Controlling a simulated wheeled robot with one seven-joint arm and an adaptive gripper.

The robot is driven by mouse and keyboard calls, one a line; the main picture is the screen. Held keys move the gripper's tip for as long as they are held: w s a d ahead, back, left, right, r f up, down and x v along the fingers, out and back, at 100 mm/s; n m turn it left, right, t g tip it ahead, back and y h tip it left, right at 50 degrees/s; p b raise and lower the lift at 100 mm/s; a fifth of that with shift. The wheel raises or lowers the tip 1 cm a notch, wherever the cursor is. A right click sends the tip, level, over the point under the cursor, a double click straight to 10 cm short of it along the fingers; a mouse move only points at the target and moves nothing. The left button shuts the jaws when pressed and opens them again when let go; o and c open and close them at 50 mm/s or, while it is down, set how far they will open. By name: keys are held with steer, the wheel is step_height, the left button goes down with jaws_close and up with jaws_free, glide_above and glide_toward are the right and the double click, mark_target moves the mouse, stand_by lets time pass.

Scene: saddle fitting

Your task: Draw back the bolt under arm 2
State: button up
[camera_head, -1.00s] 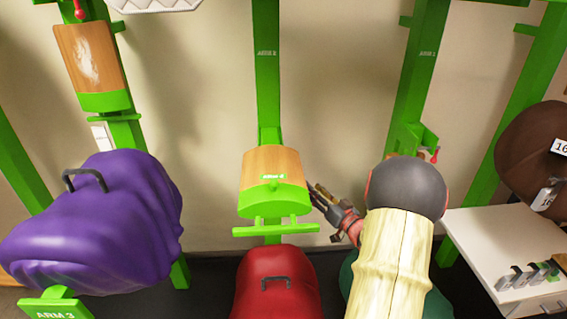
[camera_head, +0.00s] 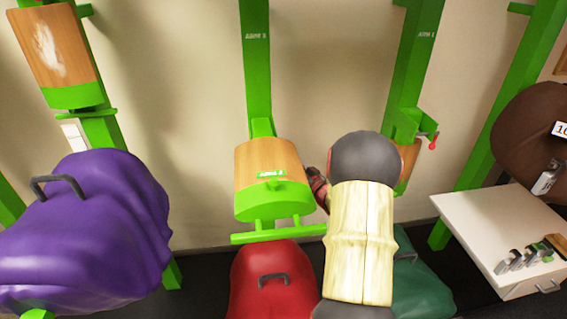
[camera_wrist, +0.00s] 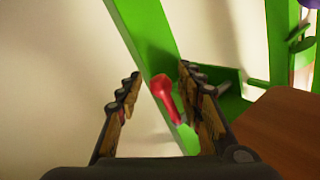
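In the wrist view a red-knobbed bolt (camera_wrist: 163,92) shows against a green post (camera_wrist: 148,35). My gripper (camera_wrist: 160,72) is open, with the red knob between its two fingers, nearer the right finger. I cannot tell whether either finger touches it.
A red covered saddle (camera_head: 274,280) is below arm 2, and a green one (camera_head: 415,275) is partly behind my arm. A purple saddle (camera_head: 85,225) is at left. Another red knob (camera_head: 433,142) is on the right post. A white cabinet (camera_head: 490,225) stands at right. Brown wood (camera_wrist: 290,130) is close right of my gripper.

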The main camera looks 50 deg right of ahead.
steer(key=shift+w+d, duration=0.1)
steer(key=shift+w, duration=0.2)
steer(key=shift+c, duration=0.4)
jaws_close()
stand_by(0.4)
